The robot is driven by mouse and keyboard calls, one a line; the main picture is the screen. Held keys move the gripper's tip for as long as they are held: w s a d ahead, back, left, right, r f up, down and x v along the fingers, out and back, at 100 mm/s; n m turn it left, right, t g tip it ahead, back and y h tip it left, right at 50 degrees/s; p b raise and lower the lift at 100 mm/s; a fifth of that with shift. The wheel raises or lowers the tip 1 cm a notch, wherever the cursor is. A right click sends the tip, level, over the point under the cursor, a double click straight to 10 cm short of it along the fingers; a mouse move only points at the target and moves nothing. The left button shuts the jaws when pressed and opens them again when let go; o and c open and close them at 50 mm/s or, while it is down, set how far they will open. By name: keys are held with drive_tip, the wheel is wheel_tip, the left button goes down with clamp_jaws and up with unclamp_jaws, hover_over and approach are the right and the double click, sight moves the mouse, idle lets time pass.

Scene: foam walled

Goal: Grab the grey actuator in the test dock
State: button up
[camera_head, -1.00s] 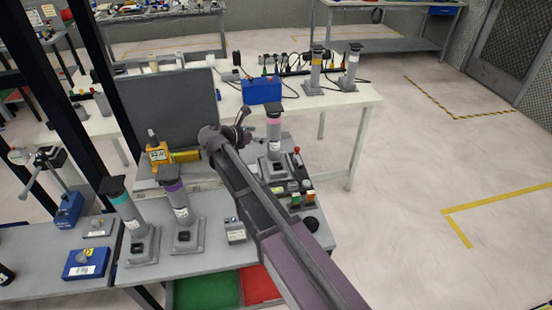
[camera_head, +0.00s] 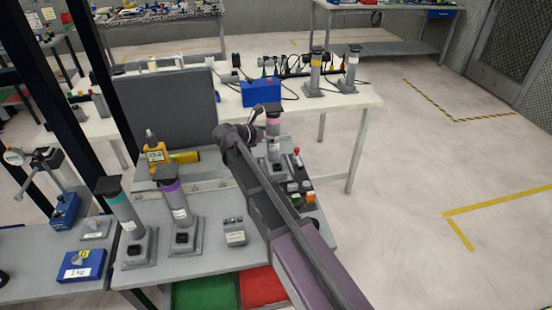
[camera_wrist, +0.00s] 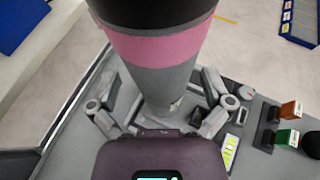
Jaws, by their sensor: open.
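The grey actuator (camera_head: 274,128) with a pink band and dark cap stands upright in the test dock (camera_head: 296,168), toward the right end of the near bench. In the wrist view the actuator (camera_wrist: 160,75) fills the upper middle, its pink band close to the camera and its top cut off. My gripper (camera_wrist: 158,108) is open, with one finger on each side of the grey body below the band. I cannot tell whether either finger touches it. In the head view my gripper (camera_head: 258,118) is beside the actuator, and my arm covers part of the dock.
Teal-banded (camera_head: 126,215) and purple-banded (camera_head: 178,205) actuators stand on the near bench at left. A dark panel (camera_head: 170,105) and a yellow meter (camera_head: 156,155) are behind them. Green (camera_wrist: 286,138) and orange (camera_wrist: 291,108) switches sit right of the actuator.

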drive_tip(key=shift+w+d+f, duration=0.2)
drive_tip(key=shift+w+d, duration=0.05)
drive_tip(key=shift+d, duration=0.1)
idle(0.3)
drive_tip(key=c, duration=1.3)
